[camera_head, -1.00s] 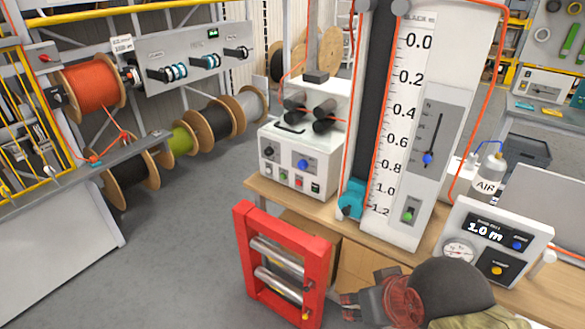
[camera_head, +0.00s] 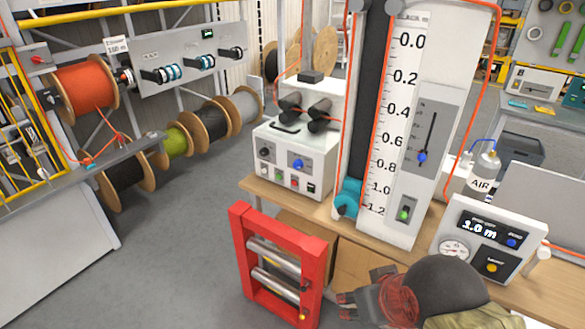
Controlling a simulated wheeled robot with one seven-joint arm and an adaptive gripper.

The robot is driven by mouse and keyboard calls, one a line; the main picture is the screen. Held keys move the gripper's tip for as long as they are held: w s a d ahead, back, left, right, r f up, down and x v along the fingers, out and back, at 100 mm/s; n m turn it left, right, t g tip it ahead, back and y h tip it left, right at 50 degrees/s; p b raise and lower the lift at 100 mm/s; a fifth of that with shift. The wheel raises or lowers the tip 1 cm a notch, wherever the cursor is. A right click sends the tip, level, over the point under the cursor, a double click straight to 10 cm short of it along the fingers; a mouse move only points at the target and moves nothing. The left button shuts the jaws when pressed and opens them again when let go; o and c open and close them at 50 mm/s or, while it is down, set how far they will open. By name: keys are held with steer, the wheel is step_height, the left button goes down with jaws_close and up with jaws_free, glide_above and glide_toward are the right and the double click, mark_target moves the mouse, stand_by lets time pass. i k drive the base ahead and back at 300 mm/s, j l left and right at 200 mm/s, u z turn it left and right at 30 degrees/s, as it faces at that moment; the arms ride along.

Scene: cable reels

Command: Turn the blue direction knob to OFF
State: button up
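A blue knob (camera_head: 298,165) sits on the front panel of a white machine (camera_head: 318,176) on the wooden bench. A black knob (camera_head: 264,153) is to its left, and small coloured buttons are below it. The knob's pointer and its labels are too small to read. My gripper (camera_head: 343,303) is low in the picture, in front of the bench and right of a red roller frame. It is well apart from the knob and touches nothing that I can see. Its fingers are small and dark, so their opening is unclear.
The red roller frame (camera_head: 240,248) stands in front of the bench (camera_head: 262,193). A tall white scale column (camera_head: 408,225) with a blue slider is right of the machine. Cable reels (camera_head: 85,88) hang at left. The grey floor there is open.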

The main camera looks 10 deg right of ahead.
mark_target(298, 163)
steer(key=i+j+z, duration=0.15)
steer(key=i, duration=0.4)
steer(key=i+j+z, duration=0.1)
steer(key=i+j, duration=0.3)
steer(key=i, duration=0.15)
